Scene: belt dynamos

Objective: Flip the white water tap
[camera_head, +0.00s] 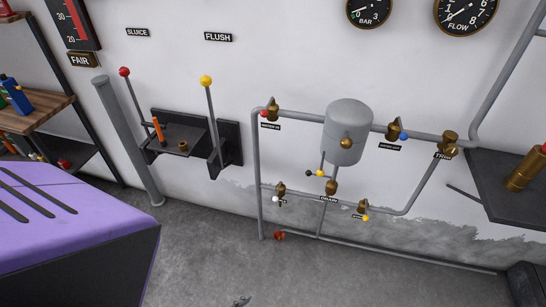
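The white water tap (276,199) is a small white-tipped lever on a brass valve (281,188). It sits on the lower left of the grey pipework on the wall, beside the left vertical pipe. The white tip points down and left of the valve body. A small label beside it is too small to read. Neither of my grippers can be made out, and nothing touches the tap.
Other taps have red (264,113), blue (403,136), yellow (365,218) and black tips. A grey tank (348,130) hangs above. A purple-topped bench (40,230) stands at the left. A small dark piece (242,301) shows at the bottom edge.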

